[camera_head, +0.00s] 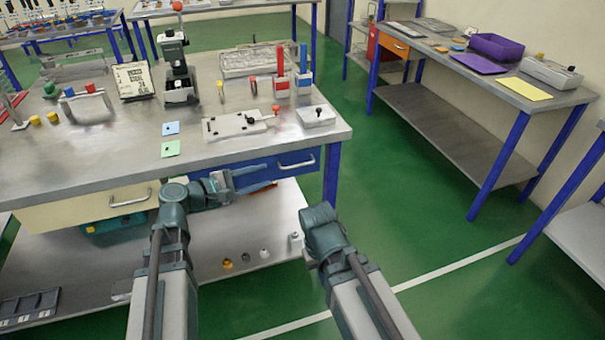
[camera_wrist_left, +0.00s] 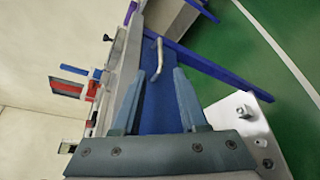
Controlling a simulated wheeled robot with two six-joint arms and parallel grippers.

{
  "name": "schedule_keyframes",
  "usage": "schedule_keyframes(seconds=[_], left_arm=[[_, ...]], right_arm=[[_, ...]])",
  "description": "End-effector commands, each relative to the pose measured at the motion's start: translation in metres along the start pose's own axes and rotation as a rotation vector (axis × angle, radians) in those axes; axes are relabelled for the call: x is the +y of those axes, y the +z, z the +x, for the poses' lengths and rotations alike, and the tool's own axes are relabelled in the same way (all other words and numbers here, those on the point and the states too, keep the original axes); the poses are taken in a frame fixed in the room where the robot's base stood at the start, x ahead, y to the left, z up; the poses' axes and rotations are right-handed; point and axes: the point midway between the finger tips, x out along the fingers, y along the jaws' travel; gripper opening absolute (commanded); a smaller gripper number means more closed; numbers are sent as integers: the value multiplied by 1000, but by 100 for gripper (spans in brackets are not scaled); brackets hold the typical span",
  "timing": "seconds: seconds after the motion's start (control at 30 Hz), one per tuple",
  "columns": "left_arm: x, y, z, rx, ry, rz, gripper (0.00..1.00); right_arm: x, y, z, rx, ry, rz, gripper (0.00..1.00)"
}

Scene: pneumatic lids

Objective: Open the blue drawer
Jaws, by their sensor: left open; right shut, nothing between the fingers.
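The blue drawer (camera_head: 276,164) is under the right end of the metal workbench, its front flush and closed. Its metal handle (camera_head: 297,163) is on the right part of the front. My left gripper (camera_head: 268,175) is open and empty just in front of the drawer, left of the handle. In the left wrist view the blue drawer front (camera_wrist_left: 157,105) shows between the spread fingers (camera_wrist_left: 158,77), and the handle (camera_wrist_left: 157,60) lies beyond the fingertips, apart from them. My right gripper (camera_head: 318,238) is shut and empty, low and right of the drawer; its fingers are hard to make out.
A cream drawer (camera_head: 85,208) is to the left on the same bench. A lower shelf (camera_head: 185,270) bears small parts. A blue bench leg (camera_head: 332,175) stands right of the drawer. Green floor (camera_head: 425,215) is free rightward.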

Motion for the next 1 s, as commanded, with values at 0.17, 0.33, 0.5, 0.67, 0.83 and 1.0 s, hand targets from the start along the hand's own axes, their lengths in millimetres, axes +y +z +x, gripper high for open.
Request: schedule_keyframes(seconds=[0.17,0.33,0.5,0.67,0.83,1.0], left_arm=[[-1,-1,19,-3,-4,3,42],[-2,-1,54,-4,-6,5,42],[-2,-1,89,-3,-5,4,42],[-2,-1,114,-2,-5,4,42],[-1,0,131,-1,-5,4,42],[-1,0,137,0,-4,4,42]], right_arm=[[0,0,5,0,0,0,0],[-1,-1,13,0,0,0,0],[-2,-1,20,0,0,0,0],[-2,-1,26,0,0,0,0],[-3,-2,28,0,0,0,0],[-3,-2,29,0,0,0,0]])
